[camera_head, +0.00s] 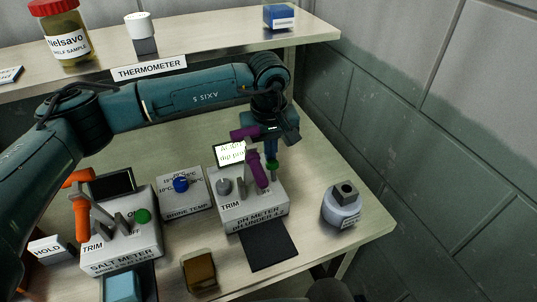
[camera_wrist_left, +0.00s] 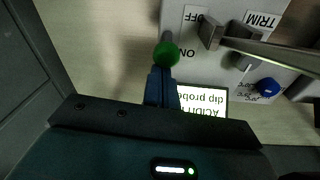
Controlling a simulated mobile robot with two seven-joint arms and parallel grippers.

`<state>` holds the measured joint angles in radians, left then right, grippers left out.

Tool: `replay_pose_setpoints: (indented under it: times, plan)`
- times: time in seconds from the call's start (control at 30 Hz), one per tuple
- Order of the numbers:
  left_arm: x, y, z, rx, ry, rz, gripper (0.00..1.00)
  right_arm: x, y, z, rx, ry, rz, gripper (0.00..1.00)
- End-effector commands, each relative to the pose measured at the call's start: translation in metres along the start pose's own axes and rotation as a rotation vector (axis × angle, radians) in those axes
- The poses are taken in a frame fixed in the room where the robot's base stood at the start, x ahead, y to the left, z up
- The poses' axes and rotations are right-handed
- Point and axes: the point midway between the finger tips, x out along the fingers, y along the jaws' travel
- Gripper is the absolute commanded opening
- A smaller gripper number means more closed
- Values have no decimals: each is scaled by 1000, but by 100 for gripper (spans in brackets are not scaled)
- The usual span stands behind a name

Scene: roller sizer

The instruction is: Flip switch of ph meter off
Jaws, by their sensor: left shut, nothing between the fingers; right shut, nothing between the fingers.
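The pH meter (camera_head: 250,211) is a light grey box with a small display (camera_head: 230,154) behind it. Its switch is a grey lever with a green ball (camera_head: 271,165). In the left wrist view, the green ball (camera_wrist_left: 166,54) lies by the ON label (camera_wrist_left: 187,53), with OFF (camera_wrist_left: 194,14) further up the picture. My left gripper (camera_head: 271,150) is shut and empty, reaching down from above at the back of the meter. Its fingertips (camera_wrist_left: 162,76) are right at the ball; I cannot tell whether they touch. My right gripper is not in view.
A purple probe (camera_head: 257,170) stands at the pH meter beside the switch. A grey round container (camera_head: 341,210) stands to the right. A black mat (camera_head: 268,247) lies in front.

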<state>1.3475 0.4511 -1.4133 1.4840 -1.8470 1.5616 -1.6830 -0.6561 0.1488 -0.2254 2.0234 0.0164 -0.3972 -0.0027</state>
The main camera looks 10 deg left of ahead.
Motion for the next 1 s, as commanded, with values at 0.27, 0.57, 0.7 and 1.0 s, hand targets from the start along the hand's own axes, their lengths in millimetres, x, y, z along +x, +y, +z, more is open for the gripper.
replay_pose_setpoints:
  times: [0.27,0.57,0.7,1.0]
  plan:
    - [-1,0,3,1,-2,-1,0,-3,-6,-5,-13,19,-19,0]
    - [-7,0,2,0,-1,-1,0,-5,-7,-1,-8,6,-19,0]
    - [-14,1,2,0,-1,-1,0,-6,-6,-2,-7,6,-17,0]
    - [-17,1,2,0,-2,-1,0,-5,-4,-6,-7,12,-11,0]
